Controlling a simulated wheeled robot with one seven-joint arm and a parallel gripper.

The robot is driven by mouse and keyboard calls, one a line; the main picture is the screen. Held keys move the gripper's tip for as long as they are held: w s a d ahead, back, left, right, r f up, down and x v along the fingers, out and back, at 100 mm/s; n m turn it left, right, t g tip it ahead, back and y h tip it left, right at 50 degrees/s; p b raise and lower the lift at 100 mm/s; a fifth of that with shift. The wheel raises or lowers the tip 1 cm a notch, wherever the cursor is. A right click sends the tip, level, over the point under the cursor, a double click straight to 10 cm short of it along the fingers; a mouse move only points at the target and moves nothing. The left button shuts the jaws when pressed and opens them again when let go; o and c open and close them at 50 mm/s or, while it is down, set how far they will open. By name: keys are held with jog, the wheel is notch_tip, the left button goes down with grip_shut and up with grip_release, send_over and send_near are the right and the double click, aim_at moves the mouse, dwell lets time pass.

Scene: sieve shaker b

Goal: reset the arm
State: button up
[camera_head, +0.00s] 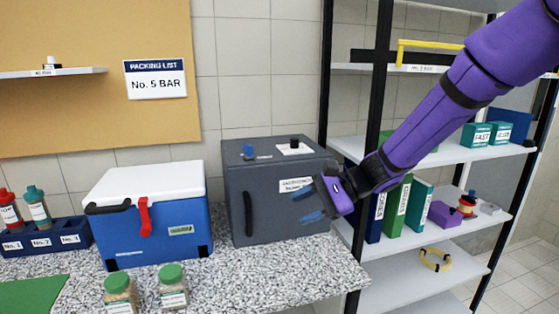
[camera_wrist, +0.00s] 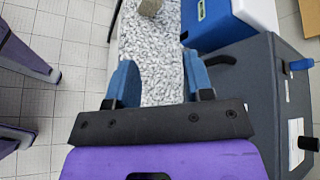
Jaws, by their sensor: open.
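My purple arm reaches in from the upper right in the head view. My gripper (camera_head: 314,206) is in front of the right part of the grey cabinet box (camera_head: 250,190), above the right end of the speckled counter. In the wrist view, my gripper (camera_wrist: 158,85) shows two blue fingers spread apart with nothing between them. The counter surface shows below and beyond the fingers. The grey box also shows at the right of the wrist view (camera_wrist: 252,85), close beside the right finger. I cannot tell whether they touch.
A blue cooler with a white lid (camera_head: 150,215) stands left of the grey box. Two green-capped jars (camera_head: 173,287) stand at the counter's front. A shelf rack (camera_head: 440,155) with binders and boxes stands right, behind my arm. The speckled counter (camera_head: 265,275) is clear before the grey box.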

jog(key=s+d+r+n+t+h, duration=0.2)
jog(key=s+d+r+n+h, duration=0.2)
jog(key=s+d, duration=0.8)
jog(key=s+d+r+n+t+h, duration=0.3)
jog(key=s+d+r+n+h, duration=0.2)
jog(key=s+d, duration=0.7)
notch_tip(320, 180, up, 3)
jog(key=h, duration=0.3)
jog(key=shift+s+d+f+t+h, duration=0.2)
jog(key=shift+s+d+t+h, duration=0.1)
jog(key=shift+d, duration=0.1)
